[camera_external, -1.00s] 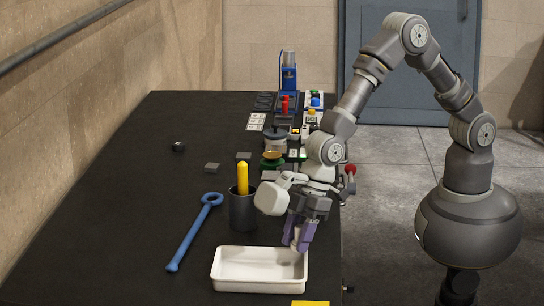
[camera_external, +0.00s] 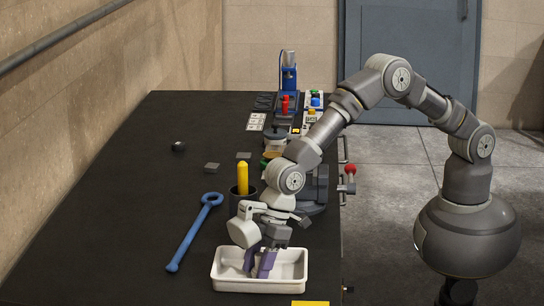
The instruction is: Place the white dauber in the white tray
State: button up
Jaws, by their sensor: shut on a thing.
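The white tray (camera_external: 290,284) lies on the near part of the black table. My gripper (camera_external: 257,268) points down into the tray, its purple fingers inside the rim and close to its floor. The gripper is shut on the white dauber, which is mostly hidden between the fingers and hard to tell from the white tray behind it. I cannot tell whether the dauber touches the tray floor.
A dark cup (camera_external: 236,203) with a yellow stick (camera_external: 242,178) stands just behind the tray. A blue wrench-like tool (camera_external: 194,232) lies to the left. A grey press stand (camera_external: 314,192) is behind my wrist. The table's left side is mostly clear.

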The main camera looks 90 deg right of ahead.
jog(key=shift+f, duration=0.1)
jog(key=o, duration=1)
jog(key=shift+o, duration=0.2)
jog(key=p+v, duration=0.3)
jog(key=v, duration=0.9)
